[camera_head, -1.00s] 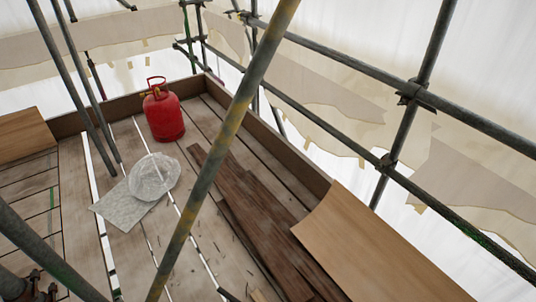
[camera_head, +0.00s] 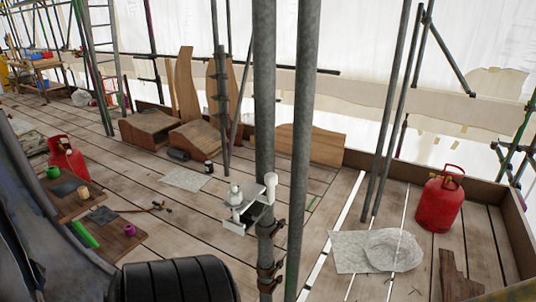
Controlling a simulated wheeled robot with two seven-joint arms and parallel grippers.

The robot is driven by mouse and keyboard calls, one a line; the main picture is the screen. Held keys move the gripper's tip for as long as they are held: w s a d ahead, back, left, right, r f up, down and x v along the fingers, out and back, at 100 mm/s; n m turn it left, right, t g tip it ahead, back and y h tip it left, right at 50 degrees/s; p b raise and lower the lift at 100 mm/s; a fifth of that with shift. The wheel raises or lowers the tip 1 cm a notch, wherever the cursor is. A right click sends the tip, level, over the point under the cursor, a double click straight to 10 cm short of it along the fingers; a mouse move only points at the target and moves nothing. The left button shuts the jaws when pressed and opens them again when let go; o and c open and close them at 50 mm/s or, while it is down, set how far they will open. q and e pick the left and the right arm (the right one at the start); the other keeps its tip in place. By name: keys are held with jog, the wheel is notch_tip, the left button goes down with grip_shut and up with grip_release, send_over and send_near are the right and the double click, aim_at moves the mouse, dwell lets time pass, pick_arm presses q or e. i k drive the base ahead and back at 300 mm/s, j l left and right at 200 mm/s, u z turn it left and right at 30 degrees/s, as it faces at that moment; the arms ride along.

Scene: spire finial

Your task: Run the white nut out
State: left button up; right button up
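I cannot make out a white nut for certain. A small white fixture (camera_head: 238,225) stands by the grey scaffold pole (camera_head: 265,110) in the middle of the head view. A small pale rounded piece (camera_head: 236,194) sits on top of it, and a white upright tube (camera_head: 270,188) stands at its right side, partly in front of the pole. These parts are too small to tell any thread. Neither of my grippers is in view.
A second grey pole (camera_head: 304,130) stands just right of the first. A red gas bottle (camera_head: 440,204) and a clear plastic bag (camera_head: 393,250) are at right. Boards with small coloured pots (camera_head: 54,172) lie at left. Bare planks (camera_head: 335,190) lie between.

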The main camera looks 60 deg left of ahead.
aim_at(233, 200)
jog(key=u, duration=0.4)
jog(key=j+u, duration=0.1)
jog(key=u, duration=0.75)
jog(key=i+j+u, duration=0.1)
jog(key=u, duration=0.75)
jog(key=k, duration=0.1)
jog(key=j+z, duration=0.05)
